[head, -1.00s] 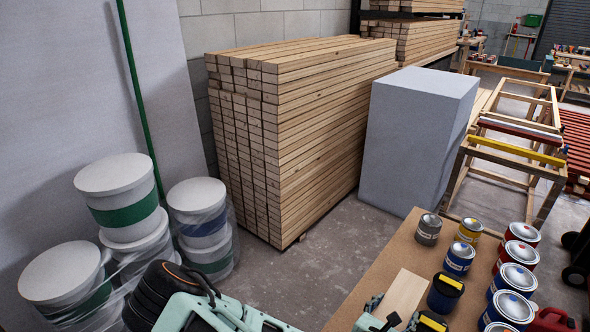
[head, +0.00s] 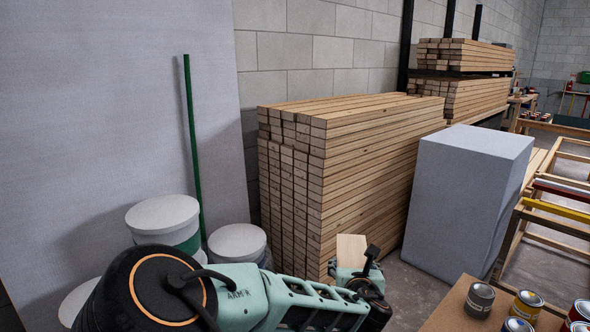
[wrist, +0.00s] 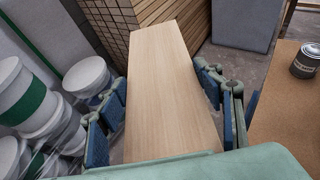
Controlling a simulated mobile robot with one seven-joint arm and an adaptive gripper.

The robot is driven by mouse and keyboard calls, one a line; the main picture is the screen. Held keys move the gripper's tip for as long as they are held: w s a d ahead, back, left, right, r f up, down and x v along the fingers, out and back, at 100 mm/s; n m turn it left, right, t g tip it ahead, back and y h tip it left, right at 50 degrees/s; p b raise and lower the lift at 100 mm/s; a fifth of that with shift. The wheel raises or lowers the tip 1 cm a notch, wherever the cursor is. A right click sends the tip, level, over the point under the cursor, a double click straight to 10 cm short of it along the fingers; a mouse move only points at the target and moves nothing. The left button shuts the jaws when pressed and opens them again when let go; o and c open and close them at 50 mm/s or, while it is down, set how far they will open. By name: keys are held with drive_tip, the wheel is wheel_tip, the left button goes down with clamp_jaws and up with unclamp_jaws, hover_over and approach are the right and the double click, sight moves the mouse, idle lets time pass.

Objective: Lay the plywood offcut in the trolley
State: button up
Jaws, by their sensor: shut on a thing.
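The plywood offcut (wrist: 165,85) is a pale, flat wooden board. In the wrist view it runs lengthwise away from me between the blue-padded fingers of my gripper (wrist: 166,88), which is shut on it. In the head view the offcut (head: 351,248) shows only as a small pale piece above my gripper (head: 357,272), in front of the timber stack; the arm and gripper hide the rest. It is held clear to the left of the brown worktop. I cannot make out a trolley in either view.
The brown worktop (head: 455,313) with paint cans (head: 480,298) is at lower right. A timber stack (head: 365,165) and a grey block (head: 468,190) stand behind. White tubs (head: 163,222) stand at left by a green pole (head: 192,150). Some concrete floor is bare.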

sight(348, 265)
drive_tip(key=shift+n+y, duration=0.8)
drive_tip(key=shift+y, duration=0.1)
drive_tip(key=r, duration=0.2)
drive_tip(key=a+r, duration=0.1)
drive_tip(key=r, duration=0.4)
drive_tip(key=shift+w+a, duration=0.15)
drive_tip(key=shift+w, duration=0.25)
wheel_tip(348, 265, up, 16)
drive_tip(key=p, duration=1.6)
drive_tip(key=shift+f, duration=0.15)
